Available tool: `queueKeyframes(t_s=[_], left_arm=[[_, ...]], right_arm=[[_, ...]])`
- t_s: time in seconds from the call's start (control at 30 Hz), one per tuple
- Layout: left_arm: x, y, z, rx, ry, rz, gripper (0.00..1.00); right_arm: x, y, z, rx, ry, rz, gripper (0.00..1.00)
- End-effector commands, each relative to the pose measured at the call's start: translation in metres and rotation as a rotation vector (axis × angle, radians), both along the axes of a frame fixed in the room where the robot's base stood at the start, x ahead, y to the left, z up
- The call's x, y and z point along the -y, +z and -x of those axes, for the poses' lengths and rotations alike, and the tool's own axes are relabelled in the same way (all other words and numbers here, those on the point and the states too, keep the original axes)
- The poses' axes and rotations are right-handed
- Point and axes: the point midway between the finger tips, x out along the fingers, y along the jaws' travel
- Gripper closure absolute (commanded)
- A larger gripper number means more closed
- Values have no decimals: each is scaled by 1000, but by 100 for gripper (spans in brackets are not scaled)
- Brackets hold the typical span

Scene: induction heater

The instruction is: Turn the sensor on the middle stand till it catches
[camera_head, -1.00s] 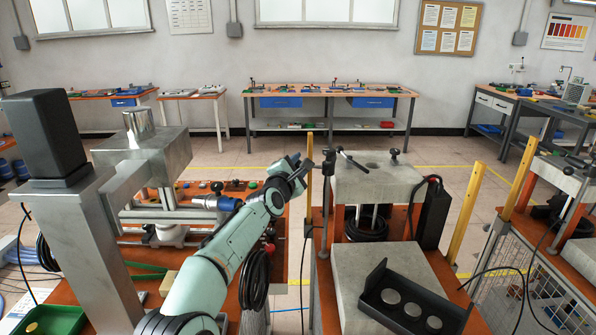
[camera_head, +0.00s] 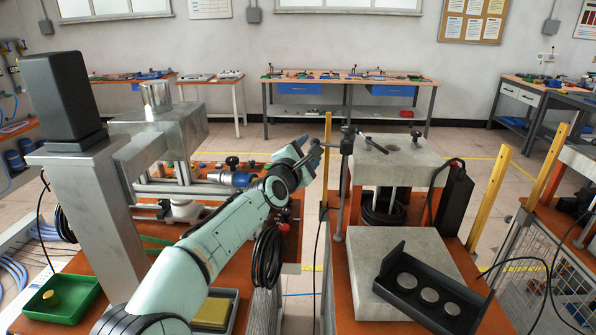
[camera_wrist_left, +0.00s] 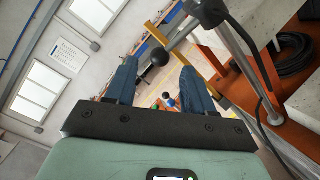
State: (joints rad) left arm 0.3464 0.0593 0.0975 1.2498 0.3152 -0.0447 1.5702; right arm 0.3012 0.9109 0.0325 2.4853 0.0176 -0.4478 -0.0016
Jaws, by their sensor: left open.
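The middle stand (camera_head: 340,185) is a thin grey upright pole at the left edge of the centre table. Its top carries the sensor (camera_head: 348,139), a small black body, with a thin rod running out to both sides. The sensor also shows at the top of the left wrist view (camera_wrist_left: 210,12). A grey rod from it ends in a black ball knob (camera_wrist_left: 159,57). My left gripper (camera_head: 307,152) is open beside the knob. In the left wrist view the knob appears between its blue fingertips (camera_wrist_left: 162,72); contact cannot be told. My right gripper is not in view.
A concrete-coloured block (camera_head: 425,163) stands right of the pole. A black tray with round discs (camera_head: 430,295) lies in front. A yellow post (camera_head: 326,165) and dark cable coil (camera_head: 268,262) are near my left arm. A metal press (camera_head: 165,130) stands left.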

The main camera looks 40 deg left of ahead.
Motion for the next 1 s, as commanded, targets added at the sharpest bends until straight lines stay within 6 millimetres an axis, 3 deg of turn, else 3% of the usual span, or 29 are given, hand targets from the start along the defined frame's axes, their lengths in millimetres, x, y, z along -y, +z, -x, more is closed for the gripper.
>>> queueKeyframes(t_s=[0.1, 0.4, 0.77, 0.8, 0.93, 0.97, 1.0], left_arm=[[8, -3, 24, 2, 2, -2, 47], [23, 0, 63, 2, 0, 0, 47], [25, 1, 69, 2, 0, 0, 47], [25, 1, 69, 2, 0, 0, 50], [26, 1, 68, -3, 3, -24, 93], [27, 1, 67, -6, 4, -41, 100], [28, 1, 65, -13, 8, -75, 100]], right_arm=[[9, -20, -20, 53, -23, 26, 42], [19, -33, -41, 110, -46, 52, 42], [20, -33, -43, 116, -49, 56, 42], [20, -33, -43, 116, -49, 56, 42], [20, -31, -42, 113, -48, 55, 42], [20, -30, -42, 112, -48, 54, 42], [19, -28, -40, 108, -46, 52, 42]])
